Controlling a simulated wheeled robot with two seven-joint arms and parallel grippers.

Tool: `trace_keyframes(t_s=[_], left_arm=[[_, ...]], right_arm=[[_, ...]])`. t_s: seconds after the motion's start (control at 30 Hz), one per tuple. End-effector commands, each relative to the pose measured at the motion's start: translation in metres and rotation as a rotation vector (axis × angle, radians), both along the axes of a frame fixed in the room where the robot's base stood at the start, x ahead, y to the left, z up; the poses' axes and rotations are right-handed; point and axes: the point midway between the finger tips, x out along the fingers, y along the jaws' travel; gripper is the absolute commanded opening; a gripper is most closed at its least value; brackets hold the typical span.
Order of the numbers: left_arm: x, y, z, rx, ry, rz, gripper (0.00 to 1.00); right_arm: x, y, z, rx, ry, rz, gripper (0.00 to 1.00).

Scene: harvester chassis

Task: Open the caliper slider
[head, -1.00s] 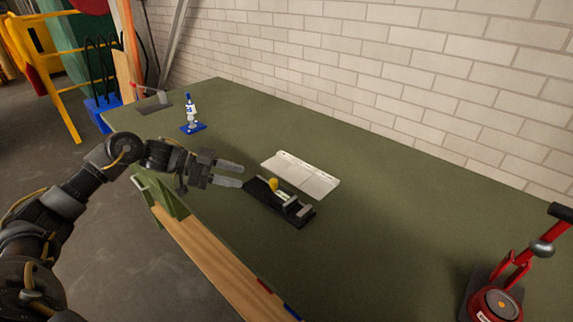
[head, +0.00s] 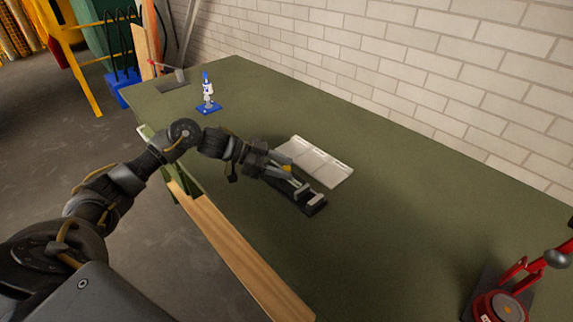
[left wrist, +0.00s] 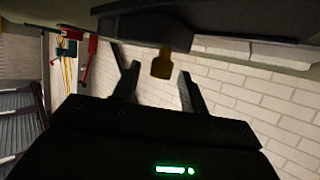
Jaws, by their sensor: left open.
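The caliper fixture (head: 310,199) is a black base with grey blocks on the green workbench, right of centre in the head view. Its small yellow slider knob (head: 287,168) is partly covered by my left gripper (head: 283,167). In the left wrist view the knob (left wrist: 162,65) shows as a dull yellow tab between the two fingers of my left gripper (left wrist: 160,70). The fingers are open, with a gap visible on each side of the knob. The dark underside of the base fills the top of that view. My right gripper is not in view.
A white segmented tray (head: 320,164) lies just behind the fixture. A blue and white figure-like stand (head: 208,98) is at the far left of the bench (head: 400,235). A red press-like tool (head: 500,300) stands at the right. The bench between fixture and red tool is clear.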

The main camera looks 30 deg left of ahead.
Motion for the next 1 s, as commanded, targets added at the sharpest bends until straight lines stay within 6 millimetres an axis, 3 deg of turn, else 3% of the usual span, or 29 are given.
trace_keyframes(t_s=[0.2, 0.47, 0.8, 1.0], left_arm=[[0.0057, -0.0115, -0.0043, 0.000, -0.001, 0.000, 0.44], [0.0058, -0.0118, -0.0051, 0.000, -0.001, 0.000, 0.42], [0.0056, -0.0115, -0.0051, 0.000, -0.001, 0.000, 0.00], [0.0057, -0.0107, -0.0051, 0.000, -0.001, 0.000, 0.00]], right_arm=[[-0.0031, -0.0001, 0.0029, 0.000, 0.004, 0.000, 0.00], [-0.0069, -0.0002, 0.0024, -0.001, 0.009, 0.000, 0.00], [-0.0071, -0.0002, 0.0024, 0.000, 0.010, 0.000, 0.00], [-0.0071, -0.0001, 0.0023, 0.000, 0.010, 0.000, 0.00]])
